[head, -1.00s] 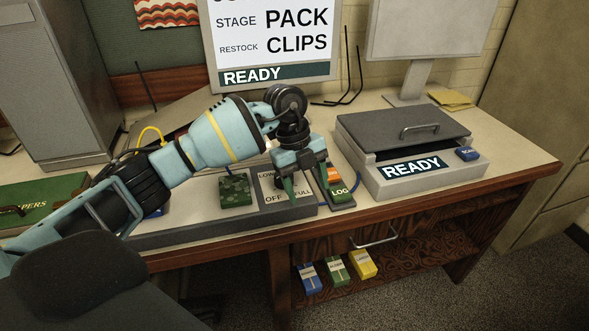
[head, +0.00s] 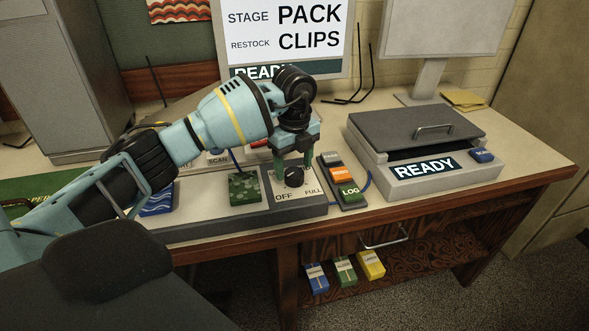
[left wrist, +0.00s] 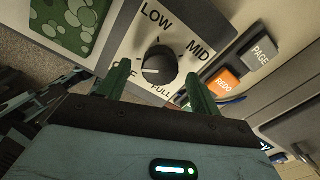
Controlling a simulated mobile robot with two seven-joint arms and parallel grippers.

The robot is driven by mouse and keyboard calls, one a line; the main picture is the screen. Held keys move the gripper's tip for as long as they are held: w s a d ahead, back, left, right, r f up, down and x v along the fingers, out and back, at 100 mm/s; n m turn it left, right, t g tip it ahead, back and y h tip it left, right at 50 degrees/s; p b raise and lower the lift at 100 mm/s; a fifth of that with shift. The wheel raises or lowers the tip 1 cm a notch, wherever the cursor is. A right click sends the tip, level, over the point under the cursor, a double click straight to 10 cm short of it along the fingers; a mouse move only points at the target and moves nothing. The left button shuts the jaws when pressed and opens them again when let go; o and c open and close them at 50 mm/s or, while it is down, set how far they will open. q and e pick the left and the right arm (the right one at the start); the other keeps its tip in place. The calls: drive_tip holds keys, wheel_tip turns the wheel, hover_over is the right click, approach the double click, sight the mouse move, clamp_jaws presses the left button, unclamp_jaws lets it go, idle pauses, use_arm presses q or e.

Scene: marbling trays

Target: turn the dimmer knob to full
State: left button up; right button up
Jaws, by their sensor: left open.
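The dimmer knob (head: 294,178) is black and round, on a pale plate (head: 316,181) with OFF and FULL labels. In the left wrist view the knob (left wrist: 160,66) shows LOW and MID above it and FULL below; its white mark points left, toward the partly hidden OFF label. My left gripper (head: 292,169) is open over the knob, with green fingers apart on either side. In the left wrist view the gripper's fingertips (left wrist: 156,74) flank the knob's lower part, with no clear contact. My right gripper is not in view.
Beside the plate are a green patterned block (head: 244,188) on the left and a button strip (head: 351,194) with an orange button and a green LOG button on the right. A grey-lidded box (head: 420,177) reading READY stands further right. A screen (head: 285,28) rises behind.

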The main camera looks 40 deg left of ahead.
use_arm(q)
drive_tip(key=shift+f, duration=0.95)
drive_tip(key=c, duration=1)
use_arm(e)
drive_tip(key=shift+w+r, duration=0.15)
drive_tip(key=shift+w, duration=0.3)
